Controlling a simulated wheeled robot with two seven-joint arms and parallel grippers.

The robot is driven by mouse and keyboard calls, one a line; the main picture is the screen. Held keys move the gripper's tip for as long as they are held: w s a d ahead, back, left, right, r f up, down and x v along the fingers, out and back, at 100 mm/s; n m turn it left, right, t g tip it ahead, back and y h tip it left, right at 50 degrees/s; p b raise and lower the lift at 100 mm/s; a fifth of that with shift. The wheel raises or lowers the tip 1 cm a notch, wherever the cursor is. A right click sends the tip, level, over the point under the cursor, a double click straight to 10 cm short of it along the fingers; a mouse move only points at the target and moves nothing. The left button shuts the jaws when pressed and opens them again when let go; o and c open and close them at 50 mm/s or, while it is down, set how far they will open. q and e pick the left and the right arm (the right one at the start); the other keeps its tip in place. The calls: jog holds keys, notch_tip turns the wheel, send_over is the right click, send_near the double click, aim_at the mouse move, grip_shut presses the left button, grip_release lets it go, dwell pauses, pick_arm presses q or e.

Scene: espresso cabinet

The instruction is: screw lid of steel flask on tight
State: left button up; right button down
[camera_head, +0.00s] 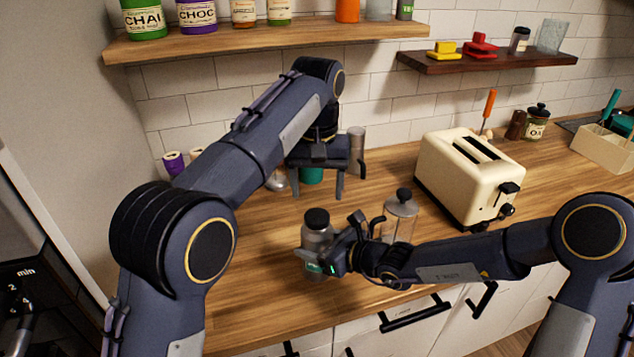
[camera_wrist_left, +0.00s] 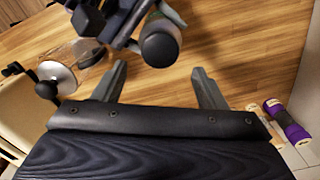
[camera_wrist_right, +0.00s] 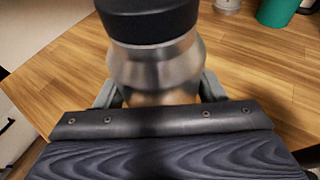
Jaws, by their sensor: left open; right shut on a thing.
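The steel flask (camera_head: 316,241) stands upright near the front of the wooden counter, with its black lid (camera_head: 317,218) on top. How tight the lid is cannot be told. My right gripper (camera_head: 322,262) is shut around the flask's body from the right. In the right wrist view the flask (camera_wrist_right: 155,68) stands between the fingers, its lid (camera_wrist_right: 148,22) above them. My left gripper (camera_head: 325,192) is open and empty, pointing down, above and behind the flask. In the left wrist view the lid (camera_wrist_left: 159,48) shows beyond the open fingers (camera_wrist_left: 158,76), apart from them.
A glass jar with a dark knob (camera_head: 402,207) stands just right of the flask, partly behind my right gripper. A cream toaster (camera_head: 470,178) stands farther right. A teal item (camera_head: 311,175) and a steel cylinder (camera_head: 356,150) stand behind my left gripper. The counter left of the flask is clear.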

aim_at(317, 215)
pick_arm(q)
notch_tip(317, 215, down, 7)
jog(key=shift+f, duration=0.2)
jog(key=shift+c, duration=0.4)
jog(key=c, duration=0.9)
jog(key=o, duration=1.1)
jog(key=shift+o, duration=0.2)
notch_tip(317, 215, up, 12)
